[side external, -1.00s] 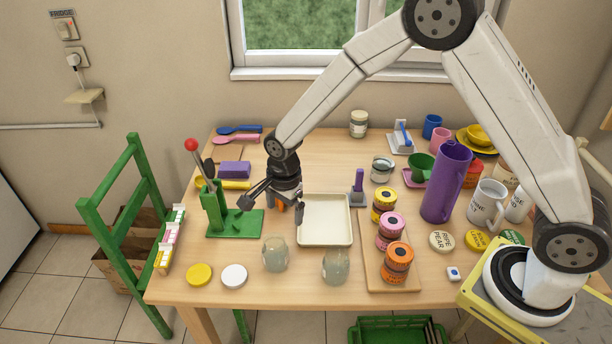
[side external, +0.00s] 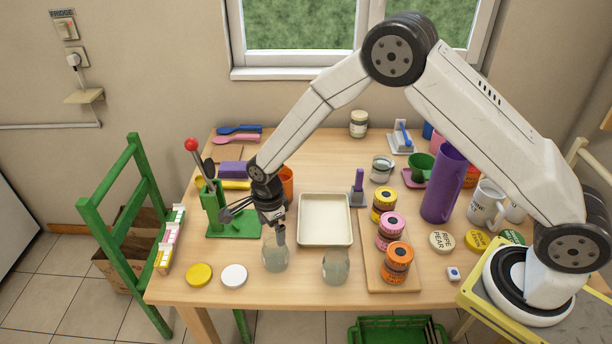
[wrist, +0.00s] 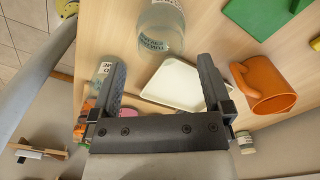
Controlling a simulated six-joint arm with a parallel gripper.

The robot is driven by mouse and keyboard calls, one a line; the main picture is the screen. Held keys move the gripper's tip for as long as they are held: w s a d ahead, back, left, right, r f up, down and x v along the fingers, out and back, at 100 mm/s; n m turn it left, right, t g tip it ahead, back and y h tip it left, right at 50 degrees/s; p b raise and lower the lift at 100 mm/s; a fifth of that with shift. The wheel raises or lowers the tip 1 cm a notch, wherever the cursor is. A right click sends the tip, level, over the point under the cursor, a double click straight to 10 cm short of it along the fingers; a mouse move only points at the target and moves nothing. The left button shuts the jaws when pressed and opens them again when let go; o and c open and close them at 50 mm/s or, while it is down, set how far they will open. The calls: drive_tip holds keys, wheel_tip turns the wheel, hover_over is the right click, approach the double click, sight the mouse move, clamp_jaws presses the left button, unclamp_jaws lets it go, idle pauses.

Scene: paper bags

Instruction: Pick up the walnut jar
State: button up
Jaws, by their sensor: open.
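Two clear glass jars stand near the front edge of the table: a left one (side external: 274,254) and a right one (side external: 335,267). The wrist view also shows the left jar (wrist: 162,30) and the right jar (wrist: 103,71), both with small labels that I cannot read clearly, so I cannot tell which is walnut. My gripper (side external: 254,224) is open and empty, tilted above and behind the left jar; one finger overlaps its top in the side view. In the wrist view the left jar lies beyond and between the fingertips of my gripper (wrist: 162,64).
A cream tray (side external: 325,197) lies behind the jars. A green lever press (side external: 215,208) stands left of my gripper, and an orange mug (side external: 287,181) behind it. Yellow (side external: 199,275) and white (side external: 234,276) discs lie front left. Stacked tins (side external: 397,260) stand right.

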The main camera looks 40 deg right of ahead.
sight(273, 241)
drive_tip(key=shift+f, duration=0.2)
drive_tip(key=shift+d+f, duration=0.1)
drive_tip(key=shift+f, duration=2.35)
clamp_jaws()
